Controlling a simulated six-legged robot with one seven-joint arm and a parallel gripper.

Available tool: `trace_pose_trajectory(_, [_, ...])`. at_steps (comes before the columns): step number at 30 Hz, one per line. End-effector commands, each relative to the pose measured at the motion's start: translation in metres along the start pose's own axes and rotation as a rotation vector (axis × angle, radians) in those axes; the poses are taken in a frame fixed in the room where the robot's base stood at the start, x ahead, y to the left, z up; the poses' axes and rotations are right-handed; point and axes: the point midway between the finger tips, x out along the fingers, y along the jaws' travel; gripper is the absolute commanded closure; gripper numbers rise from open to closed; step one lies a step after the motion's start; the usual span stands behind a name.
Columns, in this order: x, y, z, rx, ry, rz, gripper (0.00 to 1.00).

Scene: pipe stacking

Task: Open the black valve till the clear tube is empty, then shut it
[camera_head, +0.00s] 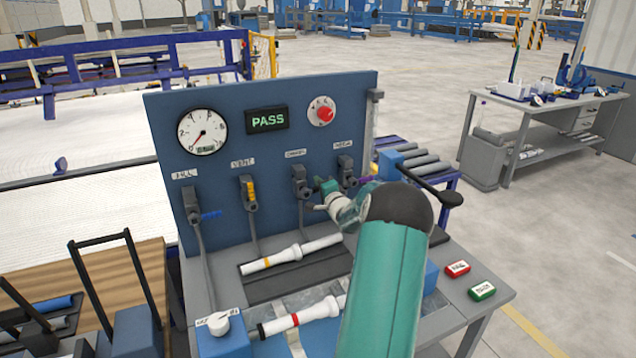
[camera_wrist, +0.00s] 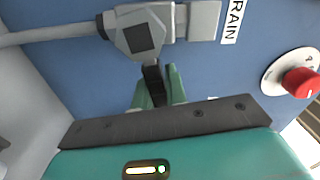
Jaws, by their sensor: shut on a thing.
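My gripper (camera_wrist: 156,90) is shut on the black lever (camera_wrist: 152,76) of the valve by the DRAIN label. In the wrist view the lever stands out from the grey valve body (camera_wrist: 143,38), square to the pipe. In the head view this valve (camera_head: 299,186) is third from the left on the blue panel, and my gripper (camera_head: 325,187) reaches it from the right. A pale upright tube (camera_head: 374,130) stands at the panel's right edge. It may be the clear tube; its liquid level is too small to tell.
A blue-levered valve (camera_head: 191,205), a yellow-levered vent valve (camera_head: 249,193) and another valve (camera_head: 345,167) flank the drain valve. A gauge (camera_head: 203,132), a PASS display (camera_head: 267,120) and a red knob (camera_head: 325,114) sit above. White pipes (camera_head: 290,256) lie on the bench below.

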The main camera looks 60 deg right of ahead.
Motion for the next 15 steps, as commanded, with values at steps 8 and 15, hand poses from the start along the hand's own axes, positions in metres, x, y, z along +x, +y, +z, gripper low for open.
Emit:
trace_pose_trajectory(8, [-0.0007,0.0087,-0.0001,0.137,0.001,0.001,1.0])
trace_pose_trajectory(15, [-0.0006,0.0108,0.0004,0.18,0.001,0.001,1.0])
